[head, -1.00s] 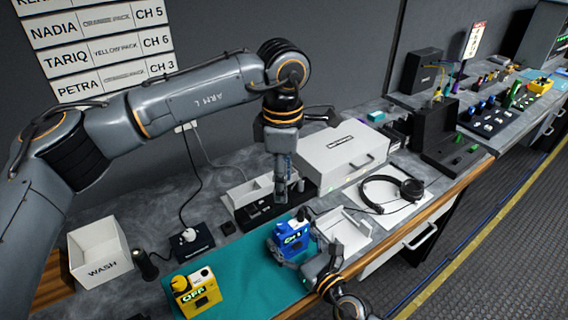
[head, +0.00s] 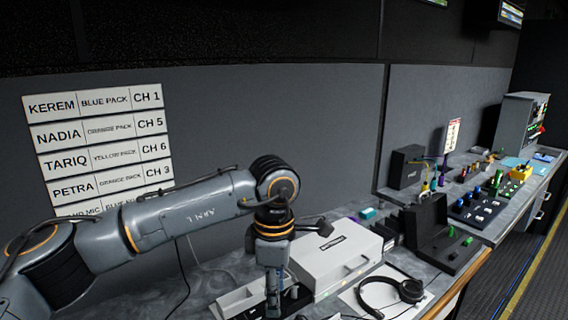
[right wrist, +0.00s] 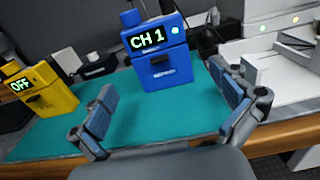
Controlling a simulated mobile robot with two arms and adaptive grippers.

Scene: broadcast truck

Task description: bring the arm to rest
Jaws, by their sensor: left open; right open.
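My left arm reaches in from the left in the head view, and its gripper (head: 273,290) points down over the counter beside the white case. Its fingertips are near the lower edge of the picture. My right gripper (right wrist: 172,118) shows in the right wrist view with its fingers wide apart and nothing between them. A blue pack (right wrist: 157,50) marked CH 1 stands upright on the teal mat (right wrist: 130,128), beyond the right fingers and apart from them. A yellow pack (right wrist: 40,92) marked OFF stands at the left of the mat. The right gripper is out of the head view.
A white case (head: 335,258) stands right of the left gripper, with headphones (head: 392,292) in front of it. Black trays with several small coloured items (head: 485,212) line the counter further right. A name board (head: 98,145) hangs on the wall. Open air surrounds the left arm above.

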